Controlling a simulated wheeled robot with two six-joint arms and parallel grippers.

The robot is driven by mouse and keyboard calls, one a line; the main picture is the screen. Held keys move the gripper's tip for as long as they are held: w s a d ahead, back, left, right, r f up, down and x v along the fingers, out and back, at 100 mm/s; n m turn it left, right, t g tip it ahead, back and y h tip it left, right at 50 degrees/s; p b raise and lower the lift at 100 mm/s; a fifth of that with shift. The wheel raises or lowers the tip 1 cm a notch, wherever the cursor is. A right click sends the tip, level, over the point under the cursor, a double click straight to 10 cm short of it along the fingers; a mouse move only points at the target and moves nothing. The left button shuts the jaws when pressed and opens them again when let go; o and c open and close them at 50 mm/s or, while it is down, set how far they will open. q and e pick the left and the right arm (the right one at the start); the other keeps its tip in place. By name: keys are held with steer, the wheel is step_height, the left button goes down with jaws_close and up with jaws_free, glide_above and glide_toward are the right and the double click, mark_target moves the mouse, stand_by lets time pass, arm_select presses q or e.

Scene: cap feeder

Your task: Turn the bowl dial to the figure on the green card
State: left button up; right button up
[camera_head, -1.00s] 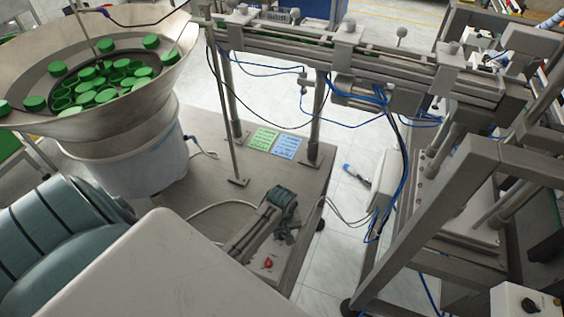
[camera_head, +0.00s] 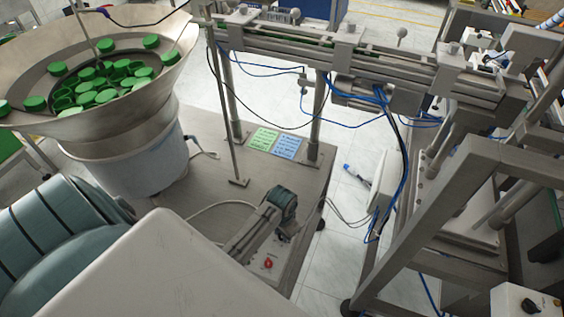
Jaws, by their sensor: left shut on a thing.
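The green card (camera_head: 263,139) lies on the metal table beside a blue card (camera_head: 289,146); the writing on both is too small to read. The feeder bowl (camera_head: 150,85), with several green caps in it, stands at the upper left. My left gripper (camera_head: 284,234) is at the small control box (camera_head: 266,266) near the table's front edge, shut on the bowl dial. The dial and its figures are hidden behind the gripper. A red button (camera_head: 268,264) shows on the box. My right gripper is not in view.
The metal table (camera_head: 205,190) is mostly bare around the cards. A thin upright post (camera_head: 232,130) stands left of them. The conveyor rail (camera_head: 370,60) crosses above, with blue tubes hanging below. A grey frame (camera_head: 430,220) stands at the right.

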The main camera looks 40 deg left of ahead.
arm_select(q)
steer(key=m, duration=0.5)
steer(key=shift+m, duration=0.3)
steer(key=m, duration=0.5)
steer(key=shift+w+r, duration=0.1)
stand_by(0.3)
steer(key=o, duration=1)
step_height(320, 180, up, 11)
steer(key=b, duration=0.2)
steer(key=shift+b, duration=0.4)
